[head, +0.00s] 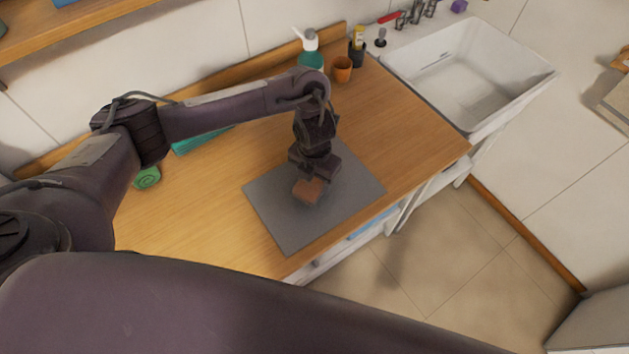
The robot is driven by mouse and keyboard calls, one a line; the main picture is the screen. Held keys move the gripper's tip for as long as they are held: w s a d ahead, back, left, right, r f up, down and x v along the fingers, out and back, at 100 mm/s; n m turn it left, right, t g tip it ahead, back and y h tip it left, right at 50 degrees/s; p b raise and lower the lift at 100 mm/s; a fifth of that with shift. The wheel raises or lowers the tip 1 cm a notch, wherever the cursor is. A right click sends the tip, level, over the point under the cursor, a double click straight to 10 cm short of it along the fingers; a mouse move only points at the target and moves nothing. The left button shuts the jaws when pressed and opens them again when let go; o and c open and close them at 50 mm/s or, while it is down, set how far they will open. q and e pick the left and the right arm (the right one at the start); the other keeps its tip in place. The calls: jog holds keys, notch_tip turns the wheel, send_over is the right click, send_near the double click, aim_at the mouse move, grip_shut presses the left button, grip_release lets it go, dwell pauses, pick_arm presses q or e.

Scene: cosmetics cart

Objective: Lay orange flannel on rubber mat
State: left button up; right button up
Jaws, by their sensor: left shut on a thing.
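The grey rubber mat (275,215) lies flat on the wooden counter near its front edge. My left gripper (312,180) points down over the mat and is shut on the orange flannel (308,191), a small brownish-orange folded piece. The flannel is over the middle of the mat; I cannot tell whether it touches the mat. The gripper hides part of the flannel and part of the mat. My right gripper is out of view.
A pump bottle (310,55), an orange cup (342,69) and a dark holder (356,52) stand at the back. A white sink (470,75) is at the right. A green round item (146,178) and a teal item (200,140) lie left. The counter's right part is clear.

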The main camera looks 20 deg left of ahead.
pick_arm(q)
jog(key=shift+f, duration=0.6)
jog(key=shift+f, duration=0.1)
jog(key=o, duration=0.9)
jog(key=shift+r, duration=0.2)
notch_tip(320, 180, up, 11)
jog(key=shift+w+f+p, duration=0.1)
jog(key=shift+f+p, duration=0.05)
jog(key=shift+p, duration=0.65)
jog(key=shift+r, duration=0.6)
